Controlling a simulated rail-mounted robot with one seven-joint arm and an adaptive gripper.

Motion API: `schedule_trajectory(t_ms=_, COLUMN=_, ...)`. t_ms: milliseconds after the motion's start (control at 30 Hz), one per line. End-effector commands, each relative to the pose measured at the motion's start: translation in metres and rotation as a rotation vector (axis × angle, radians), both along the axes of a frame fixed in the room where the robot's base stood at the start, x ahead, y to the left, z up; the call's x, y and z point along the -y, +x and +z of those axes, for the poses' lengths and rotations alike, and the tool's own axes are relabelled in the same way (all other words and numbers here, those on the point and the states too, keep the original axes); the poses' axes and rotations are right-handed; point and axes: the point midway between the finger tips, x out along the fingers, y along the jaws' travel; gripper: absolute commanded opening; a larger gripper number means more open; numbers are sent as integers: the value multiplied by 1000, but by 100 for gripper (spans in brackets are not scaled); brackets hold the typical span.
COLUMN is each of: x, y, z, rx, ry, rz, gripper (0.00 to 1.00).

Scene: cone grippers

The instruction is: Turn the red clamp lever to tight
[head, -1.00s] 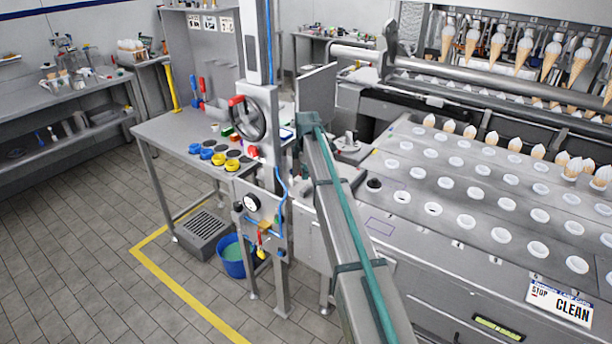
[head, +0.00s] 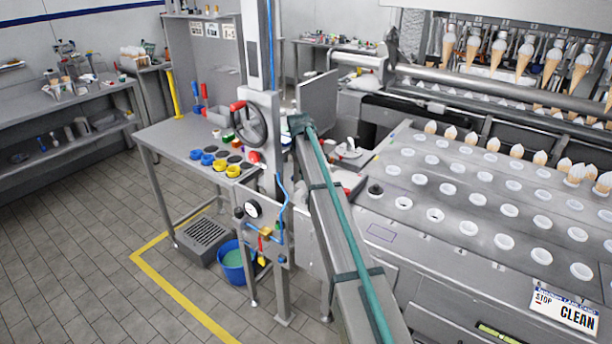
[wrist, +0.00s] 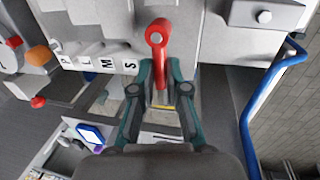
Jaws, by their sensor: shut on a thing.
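The red clamp lever (wrist: 158,35) is at the top middle of the wrist view. Its round pivot end is against a grey block, and its handle points down the picture between my fingers. My gripper (wrist: 160,76) has its two teal fingers shut on the handle, one on each side. The lower end of the handle is partly hidden between the fingers. In the head view a small red part (head: 254,157) shows on the grey column below the handwheel; I cannot tell whether it is this lever. My gripper is not visible in the head view.
The column carries a handwheel (head: 250,126) with a red grip. A blue hose (wrist: 262,95) runs down the wrist view's right side. A plate with letters (wrist: 98,60) lies left of the lever. A bench (head: 170,140) with blue and yellow cups stands left of the column.

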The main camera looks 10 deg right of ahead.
Motion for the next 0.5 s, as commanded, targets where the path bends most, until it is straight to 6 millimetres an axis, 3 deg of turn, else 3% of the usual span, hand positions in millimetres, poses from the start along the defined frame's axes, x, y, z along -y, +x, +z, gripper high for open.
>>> schedule_trajectory(t_ms=500, x=1, y=1, z=0, rx=1, ry=0, rz=-46, gripper=0)
